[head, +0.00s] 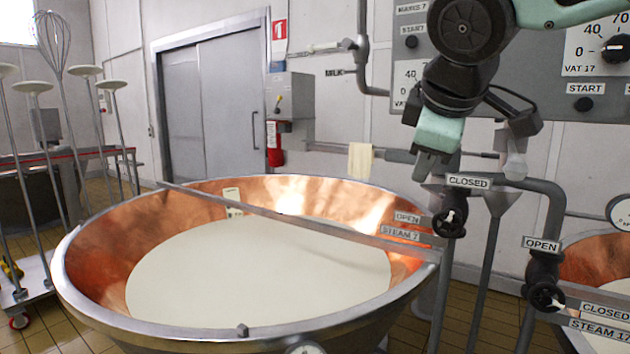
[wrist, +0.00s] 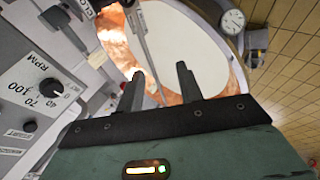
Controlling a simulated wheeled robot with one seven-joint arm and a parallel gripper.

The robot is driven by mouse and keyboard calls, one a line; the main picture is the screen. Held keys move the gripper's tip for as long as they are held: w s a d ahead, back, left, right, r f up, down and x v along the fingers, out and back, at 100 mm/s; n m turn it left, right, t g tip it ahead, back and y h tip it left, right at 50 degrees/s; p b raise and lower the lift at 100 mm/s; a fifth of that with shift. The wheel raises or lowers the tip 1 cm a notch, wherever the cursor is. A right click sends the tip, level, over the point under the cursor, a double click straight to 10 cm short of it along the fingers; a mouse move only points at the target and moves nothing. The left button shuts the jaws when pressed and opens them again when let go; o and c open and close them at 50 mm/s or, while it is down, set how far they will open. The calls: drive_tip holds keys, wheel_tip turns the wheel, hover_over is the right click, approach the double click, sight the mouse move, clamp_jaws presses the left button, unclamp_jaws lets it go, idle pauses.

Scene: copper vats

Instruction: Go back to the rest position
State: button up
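My gripper (head: 432,168) hangs at the upper right of the head view, above the right rim of the near copper vat and in front of the grey control panel (head: 408,28). In the wrist view the two dark fingers of my gripper (wrist: 160,82) stand apart with nothing between them. The copper vat (head: 95,262) is filled with white liquid (head: 260,262). It also shows beyond the fingers in the wrist view (wrist: 113,42).
A steam valve (head: 450,222) and pipes stand just below my gripper, with another valve (head: 545,295) further right. A second vat (head: 595,258) is at the right edge. A rack with a whisk (head: 50,30) and several long-handled discs (head: 33,87) stands left. A grey door (head: 215,105) is behind.

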drive_tip(key=s+a+f+m+g+y+p, duration=0.1)
drive_tip(key=s+f+m+g+p, duration=0.2)
drive_tip(key=s+f, duration=2)
drive_tip(key=s+m+g, duration=0.1)
drive_tip(key=m+g, duration=0.1)
drive_tip(key=g, duration=0.3)
drive_tip(key=shift+s+a+f+g, duration=0.15)
drive_tip(key=shift+s+a+g, duration=0.15)
drive_tip(key=shift+s, duration=0.05)
